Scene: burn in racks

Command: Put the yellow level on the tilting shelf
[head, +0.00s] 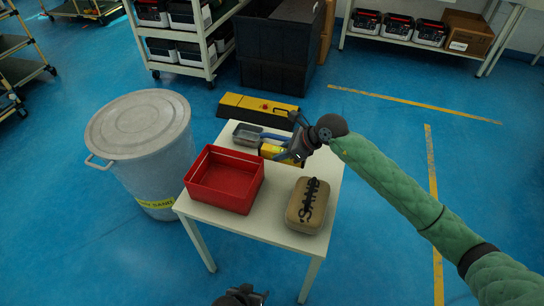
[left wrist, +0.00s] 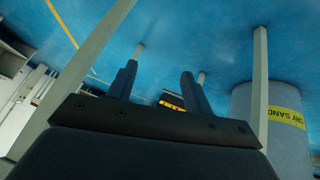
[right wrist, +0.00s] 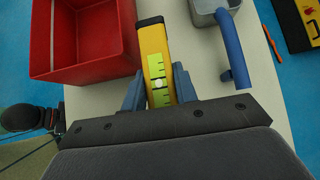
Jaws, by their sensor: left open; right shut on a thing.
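The yellow level (head: 270,150) lies on the white table, behind and to the right of the red bin. In the right wrist view the level (right wrist: 154,44) shows its yellow-green vial window, and my right gripper (right wrist: 158,84) is shut on it, one finger on each side. My right gripper (head: 292,152) comes in from the right in the head view and hides part of the level. My left gripper (head: 250,296) is at the bottom edge of the head view, in front of the table. It is open and empty in the left wrist view (left wrist: 160,85). I cannot pick out the tilting shelf.
On the white table (head: 255,224) stand the red bin (head: 212,203), a tan case (head: 300,214) with black straps and a grey tray (head: 244,134) with a blue handle. A grey drum (head: 140,150) stands left. A yellow-black case (head: 250,106) lies behind. Shelf racks (head: 183,68) stand farther back.

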